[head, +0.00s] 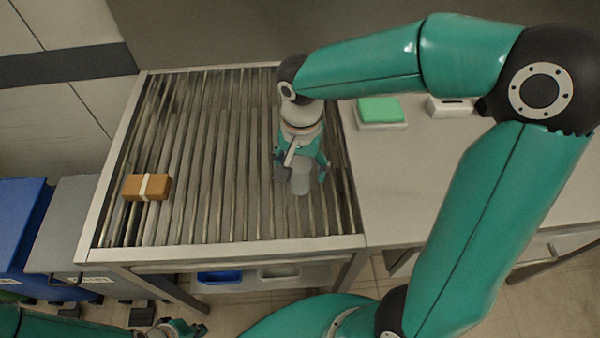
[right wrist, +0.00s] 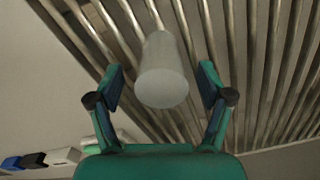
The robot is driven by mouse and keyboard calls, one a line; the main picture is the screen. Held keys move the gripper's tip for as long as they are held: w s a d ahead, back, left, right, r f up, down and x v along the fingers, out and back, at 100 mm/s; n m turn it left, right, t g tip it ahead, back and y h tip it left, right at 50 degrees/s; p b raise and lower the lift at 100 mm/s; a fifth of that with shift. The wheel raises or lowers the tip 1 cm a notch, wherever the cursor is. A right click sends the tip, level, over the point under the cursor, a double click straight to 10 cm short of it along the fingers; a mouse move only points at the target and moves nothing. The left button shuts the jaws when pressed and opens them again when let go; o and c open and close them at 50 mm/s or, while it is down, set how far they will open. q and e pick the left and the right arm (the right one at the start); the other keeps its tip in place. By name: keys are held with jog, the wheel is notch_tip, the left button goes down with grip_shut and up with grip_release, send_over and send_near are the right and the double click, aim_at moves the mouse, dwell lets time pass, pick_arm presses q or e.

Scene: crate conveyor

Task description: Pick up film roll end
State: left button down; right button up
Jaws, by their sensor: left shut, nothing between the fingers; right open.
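The film roll (head: 301,176) is a pale, whitish cylinder on the right part of the roller conveyor. My right gripper (head: 302,175) is open around it, one finger on each side in the head view. In the right wrist view the roll (right wrist: 162,75) shows its round end between the two spread fingers of the gripper (right wrist: 160,90), with a gap visible on both sides. My left gripper (head: 185,328) is shut and empty at the bottom left of the head view, away from the conveyor top.
A brown box with a pale band (head: 148,187) lies on the conveyor's left side. The conveyor frame (head: 230,246) has a raised metal edge. A green pad (head: 379,110) lies on the side table (head: 400,165). Blue (head: 22,225) and grey bins stand at left. The conveyor's middle is clear.

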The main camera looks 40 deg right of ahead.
notch_tip(320, 180, down, 3)
jog(key=shift+w+f, duration=0.1)
jog(key=shift+f, duration=0.05)
jog(key=shift+c, duration=0.2)
jog(key=c, duration=1.1)
